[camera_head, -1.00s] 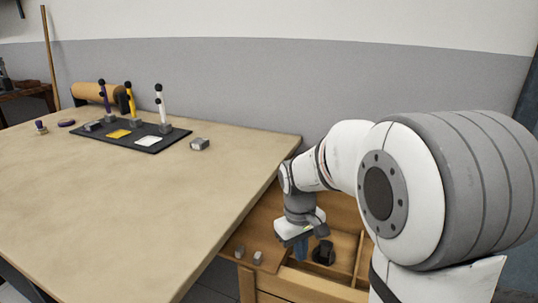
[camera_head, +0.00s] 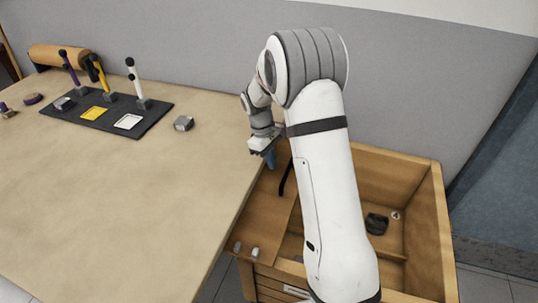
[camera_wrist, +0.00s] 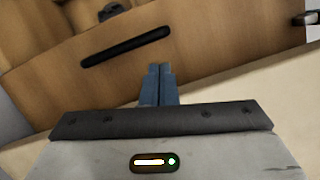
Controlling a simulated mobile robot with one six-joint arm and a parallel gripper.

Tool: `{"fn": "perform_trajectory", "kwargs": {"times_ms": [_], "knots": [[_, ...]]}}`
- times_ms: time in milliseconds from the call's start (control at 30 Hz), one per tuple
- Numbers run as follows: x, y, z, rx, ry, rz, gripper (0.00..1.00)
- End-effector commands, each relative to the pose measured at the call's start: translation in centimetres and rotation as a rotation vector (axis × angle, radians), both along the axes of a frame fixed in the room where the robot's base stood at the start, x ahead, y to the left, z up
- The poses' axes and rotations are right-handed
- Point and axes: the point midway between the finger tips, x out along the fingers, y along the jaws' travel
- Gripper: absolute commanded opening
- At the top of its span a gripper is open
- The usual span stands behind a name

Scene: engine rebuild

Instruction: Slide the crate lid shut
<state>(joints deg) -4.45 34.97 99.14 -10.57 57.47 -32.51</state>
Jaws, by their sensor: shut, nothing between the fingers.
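The wooden crate (camera_head: 437,215) stands right of the table, its right part open. Its flat wooden lid (camera_head: 262,212) lies over the left part, along the table edge. A dark bar handle (camera_head: 286,179) runs along the lid, partly hidden by my arm; in the wrist view the handle (camera_wrist: 125,47) lies on the lid (camera_wrist: 205,55), ahead and left of my fingertips. My gripper (camera_head: 270,160) is shut and empty, near the lid's far end by the table edge. Its blue fingers (camera_wrist: 158,70) are together and apart from the handle; their height above the lid is unclear.
A black part (camera_head: 377,223) lies inside the crate. Two small grey pieces (camera_head: 246,250) sit at the lid's near end. The table (camera_head: 130,190) is largely clear, with a dark tool mat (camera_head: 105,115) and a grey block (camera_head: 183,124) at the back. A wall stands behind.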

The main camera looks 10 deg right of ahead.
Motion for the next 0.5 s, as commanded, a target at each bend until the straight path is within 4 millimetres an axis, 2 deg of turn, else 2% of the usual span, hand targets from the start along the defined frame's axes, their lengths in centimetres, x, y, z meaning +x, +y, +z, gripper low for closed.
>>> {"fn": "perform_trajectory", "kwargs": {"times_ms": [100,233,500], "knots": [[-0.5,-0.4,-2.4,0.000,0.004,0.000,0.00],[-0.9,-0.7,-4.4,0.000,0.003,0.000,0.00],[-1.2,-0.9,-6.3,0.000,0.000,0.002,0.00]]}}
